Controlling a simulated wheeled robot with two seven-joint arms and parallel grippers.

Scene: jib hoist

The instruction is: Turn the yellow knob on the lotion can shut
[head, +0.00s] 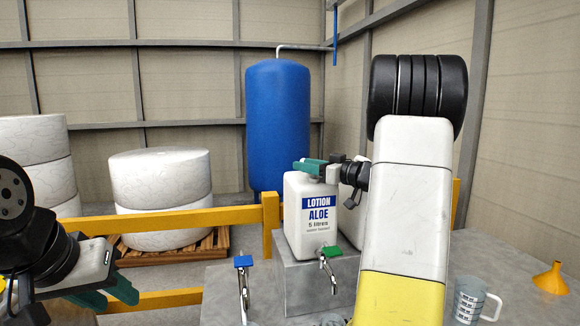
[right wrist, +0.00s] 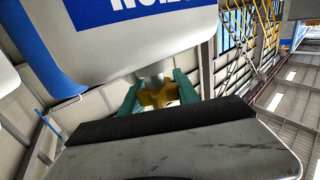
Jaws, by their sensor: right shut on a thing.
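The lotion can (head: 308,222) is white with a blue "LOTION" label, and stands upright on a grey block. My right gripper (head: 318,168) is at the can's top, its green fingers in front of the knob in the head view. In the right wrist view the yellow knob (right wrist: 158,95) sits on a short grey neck between the two green fingers of my right gripper (right wrist: 157,92), which is shut on it. The can (right wrist: 130,35) appears upside down there. My left gripper (head: 112,292) is open and empty at lower left, away from the can.
A green-handled tap (head: 331,252) is at the can's front and a blue-handled tap (head: 243,263) stands left of it. A measuring jug (head: 468,300) and an orange funnel (head: 552,279) are at right. A yellow rail (head: 180,220) and a blue tank (head: 278,125) are behind.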

